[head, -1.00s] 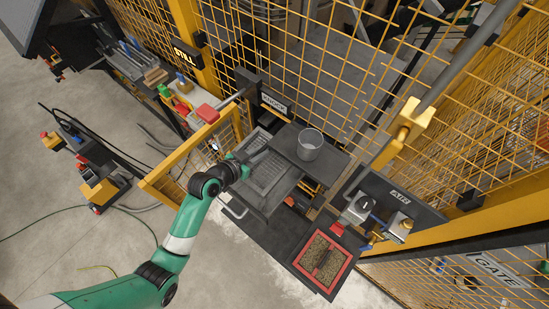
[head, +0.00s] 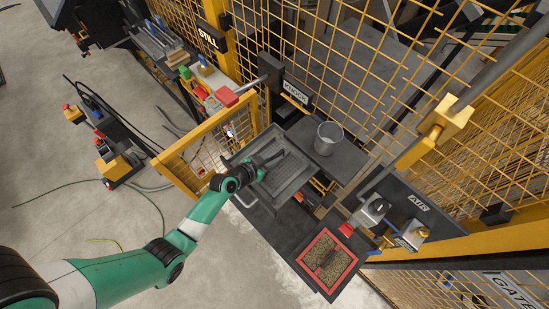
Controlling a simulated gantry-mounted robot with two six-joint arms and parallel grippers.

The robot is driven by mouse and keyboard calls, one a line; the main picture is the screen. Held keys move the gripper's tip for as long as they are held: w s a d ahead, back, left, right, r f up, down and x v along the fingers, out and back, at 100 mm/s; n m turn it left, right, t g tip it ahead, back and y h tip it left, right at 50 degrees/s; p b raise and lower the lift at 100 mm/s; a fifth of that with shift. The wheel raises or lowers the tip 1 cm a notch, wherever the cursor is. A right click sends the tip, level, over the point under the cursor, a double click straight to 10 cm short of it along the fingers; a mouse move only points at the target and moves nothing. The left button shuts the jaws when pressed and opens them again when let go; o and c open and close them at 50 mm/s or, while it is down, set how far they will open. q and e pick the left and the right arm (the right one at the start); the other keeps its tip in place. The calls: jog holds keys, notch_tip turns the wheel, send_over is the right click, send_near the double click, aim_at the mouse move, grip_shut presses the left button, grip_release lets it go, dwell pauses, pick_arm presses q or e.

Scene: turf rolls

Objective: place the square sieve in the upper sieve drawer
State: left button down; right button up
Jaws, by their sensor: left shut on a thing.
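The square sieve appears to be the grey mesh tray (head: 284,180). It lies in or just over the pulled-out drawer (head: 250,209), which has a bar handle on its front left side. Whether it is fully seated cannot be told. My left gripper (head: 275,158) reaches in from the left, low over the back left part of the mesh. Its dark fingers are shut on the sieve, with the grip itself hard to make out. My right gripper is not in view.
A clear cup (head: 328,139) stands on a dark plate right of the drawer. A red-framed tray of brown grains (head: 326,261) lies in front. A yellow mesh gate (head: 200,150) stands close left of my wrist; yellow fencing rises behind. The floor at left is partly clear.

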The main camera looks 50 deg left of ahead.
pick_arm(q)
jog(key=shift+f, duration=0.1)
jog(key=c, duration=0.8)
grip_release()
jog(key=shift+c, duration=0.2)
jog(key=shift+s+r, duration=0.1)
jog(key=shift+r, duration=0.2)
jog(key=v, duration=1.1)
jog(key=shift+s+r+p, duration=0.15)
jog(key=shift+s+p, duration=0.2)
jog(key=shift+p, duration=0.1)
